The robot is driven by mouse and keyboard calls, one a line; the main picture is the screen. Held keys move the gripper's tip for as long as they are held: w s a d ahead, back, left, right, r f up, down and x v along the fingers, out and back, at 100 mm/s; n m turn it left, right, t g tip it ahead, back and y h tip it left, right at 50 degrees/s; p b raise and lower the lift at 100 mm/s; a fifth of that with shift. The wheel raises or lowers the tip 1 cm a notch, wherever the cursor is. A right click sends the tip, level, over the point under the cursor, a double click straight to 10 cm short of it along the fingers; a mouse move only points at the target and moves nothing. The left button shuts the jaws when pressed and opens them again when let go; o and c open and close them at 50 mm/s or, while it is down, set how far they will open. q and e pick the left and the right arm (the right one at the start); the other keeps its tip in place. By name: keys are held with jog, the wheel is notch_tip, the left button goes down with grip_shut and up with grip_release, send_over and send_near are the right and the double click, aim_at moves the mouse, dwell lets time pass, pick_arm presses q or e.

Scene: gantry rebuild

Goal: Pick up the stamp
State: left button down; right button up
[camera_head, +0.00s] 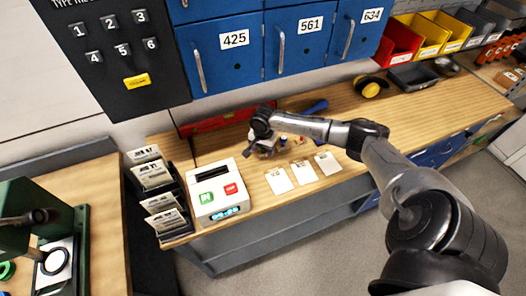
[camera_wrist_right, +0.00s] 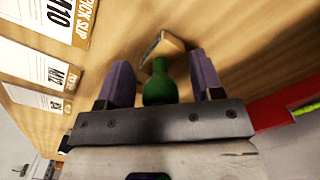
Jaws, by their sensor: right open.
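The stamp has a green handle (camera_wrist_right: 160,88) and a wooden block end (camera_wrist_right: 164,46) in the right wrist view. My right gripper (camera_wrist_right: 162,78) is open, with one purple finger on each side of the green handle. A gap shows on both sides, wider on the right. The wooden block lies beyond the fingertips, close to the wooden bench top. In the head view my right gripper (camera_head: 258,142) is low over the bench behind the white cards, and it largely hides the stamp. My left gripper is not in view.
A white box with green and red buttons (camera_head: 234,189) stands left of the gripper. White slips (camera_head: 304,172) lie in front. A red rail (camera_head: 212,124) and blue lockers (camera_head: 300,42) are behind.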

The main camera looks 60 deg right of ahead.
jog(key=shift+c, duration=0.2)
jog(key=c, duration=0.9)
jog(key=shift+c, duration=0.2)
jog(key=shift+r, duration=0.15)
jog(key=shift+r, duration=0.2)
notch_tip(320, 180, up, 3)
jog(key=shift+r, duration=0.1)
jog(key=s+r+p, duration=0.2)
jog(key=s+r, duration=0.5)
jog(key=s, duration=0.4)
jog(key=shift+s+a, duration=0.25)
jog(key=shift+s, duration=0.05)
